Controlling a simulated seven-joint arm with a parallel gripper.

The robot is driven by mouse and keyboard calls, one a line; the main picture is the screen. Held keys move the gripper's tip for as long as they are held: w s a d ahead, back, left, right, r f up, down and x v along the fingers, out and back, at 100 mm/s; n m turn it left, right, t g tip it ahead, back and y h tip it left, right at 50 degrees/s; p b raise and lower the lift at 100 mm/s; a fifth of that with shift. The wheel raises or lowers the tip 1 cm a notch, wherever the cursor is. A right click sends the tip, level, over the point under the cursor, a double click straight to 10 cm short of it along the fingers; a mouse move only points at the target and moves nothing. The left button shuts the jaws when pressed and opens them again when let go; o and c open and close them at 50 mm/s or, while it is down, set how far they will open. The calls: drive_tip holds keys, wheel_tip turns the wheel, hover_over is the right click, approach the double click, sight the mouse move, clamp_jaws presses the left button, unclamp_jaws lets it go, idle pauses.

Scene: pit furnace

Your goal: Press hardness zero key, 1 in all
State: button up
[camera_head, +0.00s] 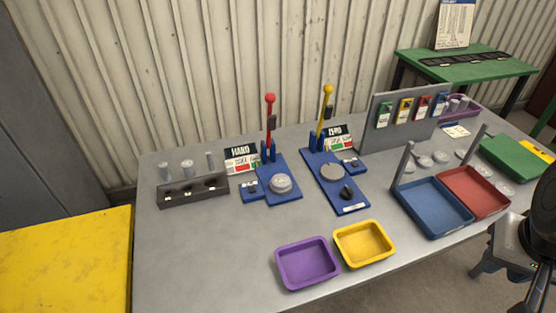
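Two blue bench testers stand mid-table. The left tester (279,193) has a red-knobbed lever (270,105) and a round grey plate. A small blue key box (252,190) with a dark top sits at its left. The right tester (334,192) has a yellow-knobbed lever (327,95), a grey disc and a black knob (347,192). A similar small blue box (350,164) sits at its right. Display cards, partly reading "HARD", stand behind. Key lettering is too small to read. My gripper (480,268) is at the lower right, far from both boxes; its finger opening is unclear.
Purple (307,263) and yellow (364,244) trays lie at the front. Blue (434,207) and red (473,192) trays with upright posts lie right. A dark rack (193,190) stands left. A grey panel (392,125) with coloured tags stands behind. The left front tabletop is clear.

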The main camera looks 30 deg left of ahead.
clamp_jaws()
idle(1.4)
